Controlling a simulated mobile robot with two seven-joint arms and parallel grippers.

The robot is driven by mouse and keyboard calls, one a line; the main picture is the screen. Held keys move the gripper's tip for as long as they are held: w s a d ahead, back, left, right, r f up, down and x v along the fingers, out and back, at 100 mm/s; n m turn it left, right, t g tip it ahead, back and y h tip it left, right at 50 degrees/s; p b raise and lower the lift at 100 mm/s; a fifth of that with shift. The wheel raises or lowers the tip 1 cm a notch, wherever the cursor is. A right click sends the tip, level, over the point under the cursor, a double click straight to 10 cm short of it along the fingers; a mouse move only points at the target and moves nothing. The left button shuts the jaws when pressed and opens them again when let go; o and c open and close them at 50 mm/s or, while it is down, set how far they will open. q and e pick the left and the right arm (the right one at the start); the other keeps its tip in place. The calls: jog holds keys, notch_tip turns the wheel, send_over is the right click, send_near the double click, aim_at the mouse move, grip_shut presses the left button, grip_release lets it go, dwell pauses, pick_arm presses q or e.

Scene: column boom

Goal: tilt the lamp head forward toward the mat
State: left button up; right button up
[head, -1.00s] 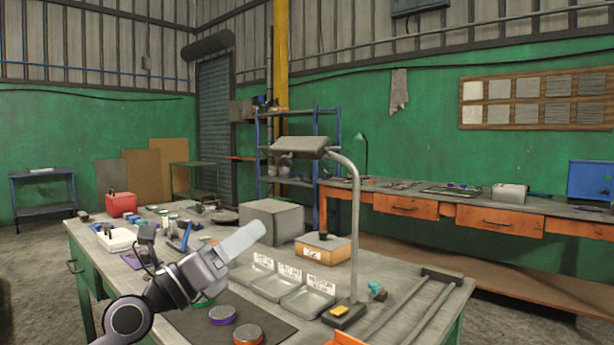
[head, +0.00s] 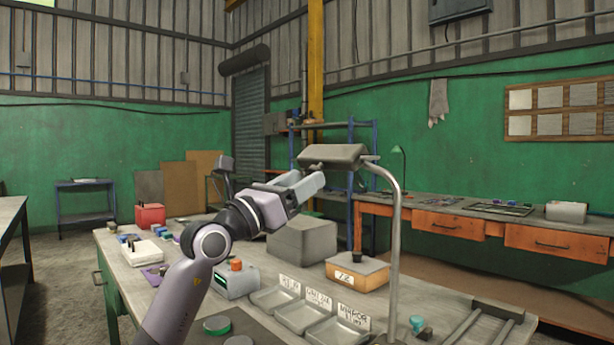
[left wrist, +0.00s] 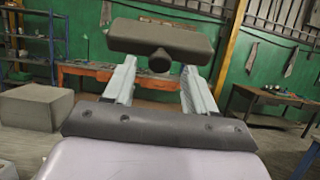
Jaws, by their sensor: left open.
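The lamp head (head: 333,156) is a grey, bar-shaped hood on a bent pale pole (head: 397,225) rising from the bench. In the left wrist view the lamp head (left wrist: 160,39) lies across the top, with a dark round knob (left wrist: 160,60) on its near side. My left gripper (head: 306,183) is open just below and in front of the lamp head. In the wrist view its fingers (left wrist: 159,74) stand either side of the knob's line; I cannot tell whether they touch it. The dark mat (head: 260,327) shows partly at the bottom. My right gripper is out of view.
Small labelled trays (head: 305,315) and an orange-sided box (head: 357,275) sit on the bench, with a grey block (head: 302,240) behind. A green puck (head: 217,325) lies on the mat. My left arm covers part of the bench.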

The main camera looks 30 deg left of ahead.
pick_arm(q)
jog(key=shift+x, duration=0.9)
